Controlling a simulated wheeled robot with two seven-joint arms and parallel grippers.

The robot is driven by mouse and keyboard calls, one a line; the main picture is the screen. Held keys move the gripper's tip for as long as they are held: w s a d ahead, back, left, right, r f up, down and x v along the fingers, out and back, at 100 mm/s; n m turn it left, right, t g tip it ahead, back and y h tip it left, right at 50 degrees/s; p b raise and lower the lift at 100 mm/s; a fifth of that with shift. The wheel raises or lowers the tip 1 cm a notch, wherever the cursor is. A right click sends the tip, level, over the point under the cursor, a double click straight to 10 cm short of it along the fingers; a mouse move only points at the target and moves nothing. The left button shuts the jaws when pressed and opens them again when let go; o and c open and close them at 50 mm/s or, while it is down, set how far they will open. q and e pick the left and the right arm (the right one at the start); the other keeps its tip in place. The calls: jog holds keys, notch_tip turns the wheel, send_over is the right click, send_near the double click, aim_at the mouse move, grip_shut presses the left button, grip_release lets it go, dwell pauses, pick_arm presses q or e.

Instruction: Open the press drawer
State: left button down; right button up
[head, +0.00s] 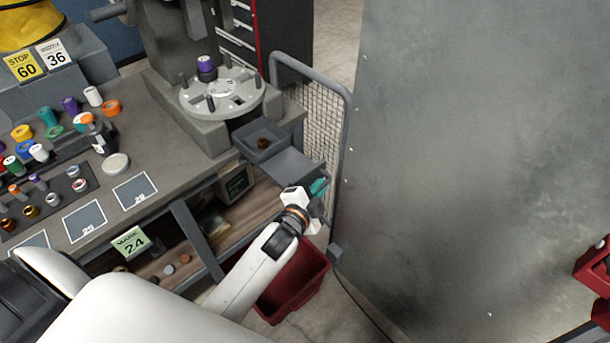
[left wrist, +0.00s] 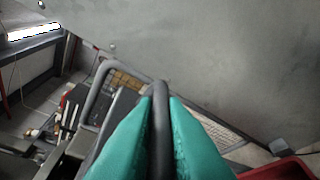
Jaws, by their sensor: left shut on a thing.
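The press (head: 218,98) stands on the bench with a round turntable holding a purple-topped piece. Below it, a grey drawer (head: 293,166) sticks out past the bench's right end; a small brown piece lies in the open grey compartment behind its flat part. My left gripper (head: 318,188) is at the drawer's outer end. In the left wrist view, its teal fingers (left wrist: 161,110) are closed on both sides of a dark bar, the drawer handle (left wrist: 160,98). The fingertips are partly hidden in the head view by my wrist. My right gripper is not in view.
A mesh guard (head: 322,115) stands just right of the drawer, close to my left gripper. A large grey panel (head: 470,150) fills the right side. A red bin (head: 292,290) is on the floor below. Bottles, caps and numbered mats cover the bench (head: 150,130).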

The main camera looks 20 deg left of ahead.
pick_arm(q)
jog(key=shift+s+d+f, duration=0.1)
jog(key=shift+s+d, duration=0.15)
jog(key=shift+d, duration=0.35)
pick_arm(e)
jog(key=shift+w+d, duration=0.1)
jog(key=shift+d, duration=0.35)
pick_arm(q)
jog(key=c, duration=1.5)
grip_release()
jog(key=b+v, duration=0.2)
jog(key=v, duration=1)
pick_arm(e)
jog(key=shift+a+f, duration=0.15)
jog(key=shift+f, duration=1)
pick_arm(q)
jog(key=shift+f, duration=0.1)
